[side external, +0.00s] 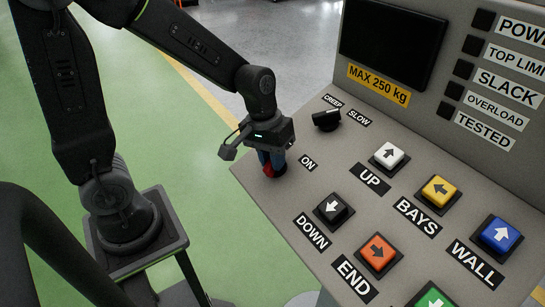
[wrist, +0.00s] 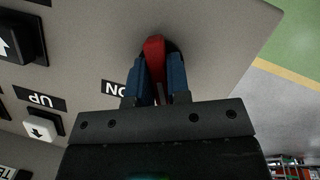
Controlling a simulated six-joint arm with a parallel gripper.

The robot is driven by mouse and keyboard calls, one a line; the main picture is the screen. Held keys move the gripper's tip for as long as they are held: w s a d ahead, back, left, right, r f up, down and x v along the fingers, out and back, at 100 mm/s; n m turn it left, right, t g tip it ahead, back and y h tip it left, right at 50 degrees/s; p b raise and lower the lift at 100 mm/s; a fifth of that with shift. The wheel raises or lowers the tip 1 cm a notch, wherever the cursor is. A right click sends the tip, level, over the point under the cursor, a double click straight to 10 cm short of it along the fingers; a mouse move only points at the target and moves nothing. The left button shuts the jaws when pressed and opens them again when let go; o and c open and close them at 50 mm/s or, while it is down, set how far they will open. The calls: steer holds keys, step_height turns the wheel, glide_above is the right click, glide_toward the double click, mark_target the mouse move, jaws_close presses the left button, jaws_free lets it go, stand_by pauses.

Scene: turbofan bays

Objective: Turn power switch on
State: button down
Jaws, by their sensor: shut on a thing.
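The power switch is a red knob (wrist: 154,58) on the sloped grey panel, beside the ON label (wrist: 115,89). In the side external view the red knob (side external: 268,170) is partly hidden under my gripper (side external: 270,160), at the panel's left corner. In the wrist view my gripper (wrist: 158,75) has its two blue fingers on either side of the red knob, shut on it. The ON label also shows in the side external view (side external: 308,162). The side external view shows a dark screen (side external: 392,40) and dark, unlit indicator squares beside the POWER label (side external: 520,32).
A black selector knob (side external: 327,120) with CREEP and SLOW labels stands just beyond my gripper. Raised buttons include a white UP button (side external: 389,155), a black DOWN button (side external: 333,208), a yellow BAYS button (side external: 439,190) and an orange END button (side external: 377,252). Open green floor lies left of the panel.

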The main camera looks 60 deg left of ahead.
steer(key=m+y, duration=0.1)
steer(key=m, duration=0.2)
steer(key=m+y, duration=0.1)
steer(key=m, duration=0.2)
steer(key=shift+d, duration=0.15)
steer(key=m+y, duration=0.1)
steer(key=m, duration=0.1)
steer(key=m+y, duration=0.1)
steer(key=m, duration=0.2)
steer(key=shift+d+m, duration=0.1)
steer(key=shift+m, duration=0.2)
stand_by(0.4)
steer(key=c, duration=1.1)
jaws_free()
steer(key=v, duration=1.3)
steer(key=shift+s+d+r, duration=0.1)
steer(key=shift+s+r, duration=0.15)
steer(key=shift+r, duration=0.1)
